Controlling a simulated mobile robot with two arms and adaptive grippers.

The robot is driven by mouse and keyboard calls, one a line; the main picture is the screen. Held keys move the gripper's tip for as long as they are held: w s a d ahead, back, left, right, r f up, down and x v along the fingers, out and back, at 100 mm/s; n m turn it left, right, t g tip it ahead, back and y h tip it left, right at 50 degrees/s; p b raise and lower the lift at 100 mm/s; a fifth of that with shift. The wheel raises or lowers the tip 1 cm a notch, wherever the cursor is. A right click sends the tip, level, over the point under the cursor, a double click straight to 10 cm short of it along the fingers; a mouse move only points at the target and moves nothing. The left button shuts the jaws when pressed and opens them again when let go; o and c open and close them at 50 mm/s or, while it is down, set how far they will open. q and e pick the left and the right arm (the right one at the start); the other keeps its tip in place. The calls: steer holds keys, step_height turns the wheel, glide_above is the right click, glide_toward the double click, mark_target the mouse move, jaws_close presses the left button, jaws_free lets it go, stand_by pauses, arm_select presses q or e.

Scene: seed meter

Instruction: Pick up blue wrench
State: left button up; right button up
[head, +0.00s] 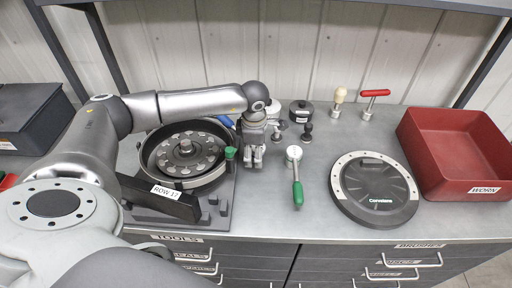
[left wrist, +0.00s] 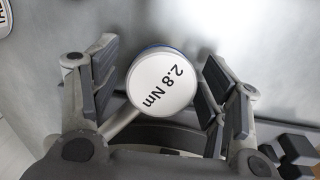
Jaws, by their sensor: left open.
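The blue wrench shows in the left wrist view as a round white head (left wrist: 163,82) marked "2.8 Nm" with a blue rim. A grey shaft runs from it to the lower left. My left gripper (left wrist: 158,82) is open, with its fingers on both sides of this head; I cannot tell whether they touch it. In the head view my left gripper (head: 253,163) points down over the bench, right of the round seed meter. A blue piece (head: 226,121), probably the wrench's handle, shows behind my arm; the rest is mostly hidden. My right gripper is not in view.
The seed meter (head: 184,152) stands left of the gripper. A green-handled wrench (head: 296,178) lies close on the right. Farther right are a round black cover (head: 374,190) and a red bin (head: 455,150). Small knobs and a red T-handle (head: 374,94) stand at the back.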

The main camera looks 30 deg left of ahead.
arm_select(q)
steer(key=shift+w+f, duration=0.1)
steer(key=shift+f, duration=0.25)
steer(key=shift+c, duration=0.5)
steer(key=c, duration=0.7)
jaws_close()
steer(key=shift+r, duration=0.1)
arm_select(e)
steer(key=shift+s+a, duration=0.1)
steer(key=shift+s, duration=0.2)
